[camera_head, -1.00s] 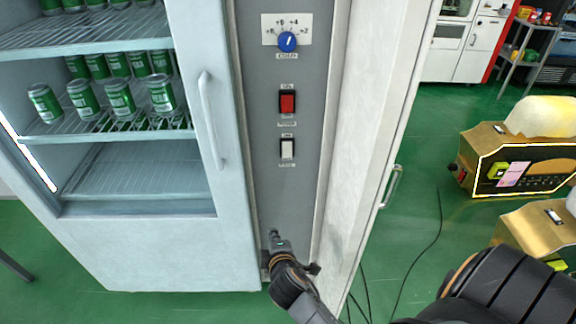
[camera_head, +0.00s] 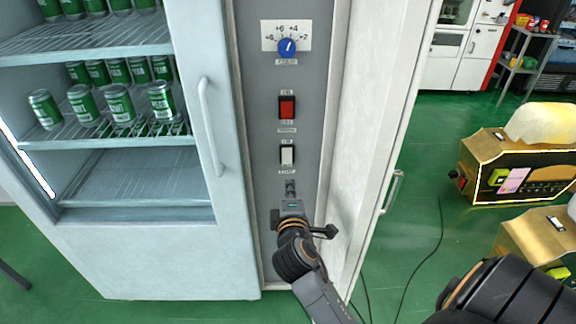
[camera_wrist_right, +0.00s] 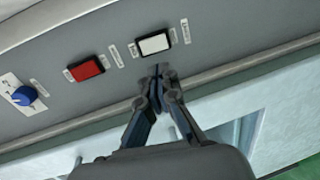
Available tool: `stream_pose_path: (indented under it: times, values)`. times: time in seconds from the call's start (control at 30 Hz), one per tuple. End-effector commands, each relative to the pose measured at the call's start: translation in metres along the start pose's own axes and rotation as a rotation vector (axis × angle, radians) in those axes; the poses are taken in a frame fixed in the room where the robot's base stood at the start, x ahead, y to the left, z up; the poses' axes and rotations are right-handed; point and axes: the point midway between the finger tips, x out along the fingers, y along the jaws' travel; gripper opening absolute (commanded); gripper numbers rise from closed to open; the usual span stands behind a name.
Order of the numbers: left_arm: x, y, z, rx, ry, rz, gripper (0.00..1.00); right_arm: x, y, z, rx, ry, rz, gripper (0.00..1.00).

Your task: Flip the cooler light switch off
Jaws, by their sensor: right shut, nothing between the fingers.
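The white light switch (camera_head: 287,155) sits in a black frame on the grey control panel (camera_head: 262,200), below the red power switch (camera_head: 287,107). It also shows in the right wrist view (camera_wrist_right: 154,44), with small labels on both sides. My right gripper (camera_head: 291,186) is shut and empty, with its tips just below the white switch in the head view. In the right wrist view the closed fingertips (camera_wrist_right: 158,72) are close to the switch's edge; I cannot tell whether they touch. My left gripper is not in view.
A blue dial (camera_head: 286,47) is at the top of the panel. An open white door (camera_head: 372,130) bounds the panel on the right. Gold machines (camera_head: 480,165) stand farther right.

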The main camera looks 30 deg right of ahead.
Motion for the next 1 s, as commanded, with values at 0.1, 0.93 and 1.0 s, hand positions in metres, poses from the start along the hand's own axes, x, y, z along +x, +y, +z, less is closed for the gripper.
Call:
stream_pose_path:
  times: [0.1, 0.93, 1.0]
  values:
    - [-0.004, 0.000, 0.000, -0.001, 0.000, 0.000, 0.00, 0.028, 0.002, 0.000, -0.002, -0.001, 0.002, 0.00]
    - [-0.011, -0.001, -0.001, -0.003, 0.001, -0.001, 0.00, 0.109, -0.001, 0.000, 0.000, 0.001, -0.001, 0.00]
    - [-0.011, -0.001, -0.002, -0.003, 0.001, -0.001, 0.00, 0.109, -0.001, 0.000, 0.000, 0.001, -0.001, 0.00]
